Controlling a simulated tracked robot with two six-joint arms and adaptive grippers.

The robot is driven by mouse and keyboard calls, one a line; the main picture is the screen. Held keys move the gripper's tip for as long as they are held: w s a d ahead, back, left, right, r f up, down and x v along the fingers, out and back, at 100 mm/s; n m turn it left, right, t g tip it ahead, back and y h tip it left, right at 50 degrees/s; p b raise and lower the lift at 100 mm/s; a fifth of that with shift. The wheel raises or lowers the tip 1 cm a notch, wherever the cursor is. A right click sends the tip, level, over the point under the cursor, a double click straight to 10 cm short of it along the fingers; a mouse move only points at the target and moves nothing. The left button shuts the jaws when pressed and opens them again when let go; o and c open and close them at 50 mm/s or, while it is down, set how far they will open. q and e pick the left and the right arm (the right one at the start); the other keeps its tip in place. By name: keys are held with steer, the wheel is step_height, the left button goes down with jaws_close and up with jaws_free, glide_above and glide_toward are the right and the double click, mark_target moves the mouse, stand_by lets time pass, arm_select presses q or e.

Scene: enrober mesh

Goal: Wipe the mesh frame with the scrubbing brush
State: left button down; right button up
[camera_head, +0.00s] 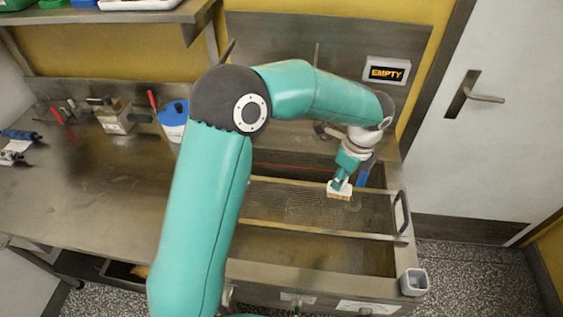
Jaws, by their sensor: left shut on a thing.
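The mesh frame (290,206) lies over the open trough of the steel bench, with metal bars along its long sides and a dark handle (401,212) at its right end. My left arm reaches across from the left, and my left gripper (347,172) is over the right part of the mesh. It is shut on the scrubbing brush (339,191), whose pale head points down at the mesh. I cannot tell for sure whether the bristles touch it. The gripper hides most of the brush's handle. My arm covers the left end of the mesh frame. My right gripper is out of view.
A blue and white tub (173,122) stands left of my arm at the back. A metal box (115,118) and several hand tools lie further left. A display (386,72) reads EMPTY. A small grey cup (414,281) is at the front right corner. The left benchtop is mostly clear.

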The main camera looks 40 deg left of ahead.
arm_select(q)
steer(key=r, duration=0.1)
steer(key=r+p, duration=0.1)
steer(key=shift+s+r, duration=0.2)
steer(key=shift+r, duration=0.15)
steer(key=shift+w+d+r, duration=0.1)
steer(key=shift+w+r, duration=0.05)
steer(key=shift+r, duration=0.05)
